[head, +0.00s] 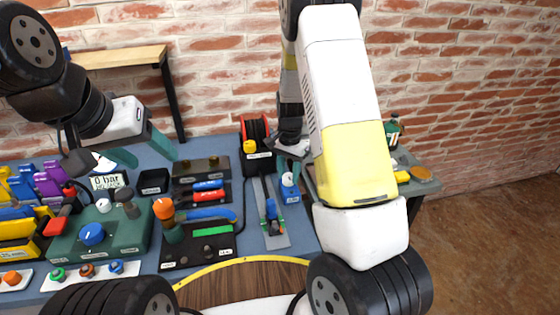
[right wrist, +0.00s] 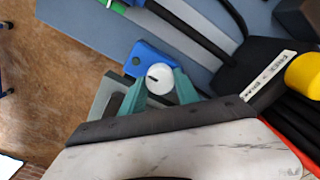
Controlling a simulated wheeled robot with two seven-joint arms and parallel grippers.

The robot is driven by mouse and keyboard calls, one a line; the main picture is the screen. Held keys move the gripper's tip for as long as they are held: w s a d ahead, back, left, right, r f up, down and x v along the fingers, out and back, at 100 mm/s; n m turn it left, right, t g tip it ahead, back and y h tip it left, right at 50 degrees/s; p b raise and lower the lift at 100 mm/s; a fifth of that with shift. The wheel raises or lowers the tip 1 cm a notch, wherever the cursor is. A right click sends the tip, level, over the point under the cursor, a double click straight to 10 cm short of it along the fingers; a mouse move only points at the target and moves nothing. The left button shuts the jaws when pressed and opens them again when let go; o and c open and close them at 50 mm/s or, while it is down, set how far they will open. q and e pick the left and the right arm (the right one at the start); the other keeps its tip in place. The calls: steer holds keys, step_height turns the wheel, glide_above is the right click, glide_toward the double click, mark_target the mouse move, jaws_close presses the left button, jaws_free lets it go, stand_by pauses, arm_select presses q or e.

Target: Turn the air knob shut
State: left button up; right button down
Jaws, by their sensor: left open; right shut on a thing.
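The air knob appears to be a round white knob with a dark pointer mark (right wrist: 159,79) on a small blue block (right wrist: 140,58). In the head view, the knob (head: 288,180) and its block (head: 290,195) stand at the right part of the bench. My right gripper (head: 288,169) comes down on it from above. In the right wrist view, its teal fingers (right wrist: 160,76) close on both sides of the knob. The pointer lies slightly slanted, nearly sideways in that view. My left gripper (head: 142,153) is open and empty above the bench's back left.
A display (head: 107,182) reads 0 bar. A green box (head: 118,236) with a blue knob stands at the left. A black reel (head: 255,135) with a yellow part (right wrist: 303,77) sits close to my right gripper.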

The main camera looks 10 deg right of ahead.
mark_target(289, 176)
steer(key=c, duration=0.9)
jaws_free()
step_height(289, 176, up, 7)
steer(key=shift+r, duration=0.45)
